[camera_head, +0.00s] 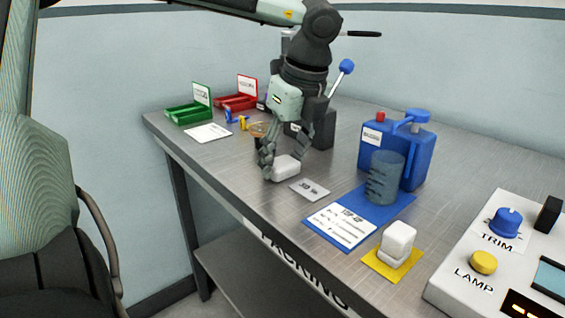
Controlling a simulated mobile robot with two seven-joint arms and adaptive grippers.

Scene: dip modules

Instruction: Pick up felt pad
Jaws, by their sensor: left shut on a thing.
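My left gripper (279,165) comes down from above, near the middle of the bench. It is shut on a small white rounded block (287,168), low at the bench top. This block may be the felt pad, but no label shows on it. One finger hides its left part, and I cannot tell whether it still touches the bench. Another white piece (398,241), like two stacked blocks, stands on a yellow square (378,264) at the front right. My right gripper is not in view.
A printed card (309,189) lies close to the gripper's right. Green (188,113) and red (236,102) trays sit far left. A control panel (500,250) fills the right corner.

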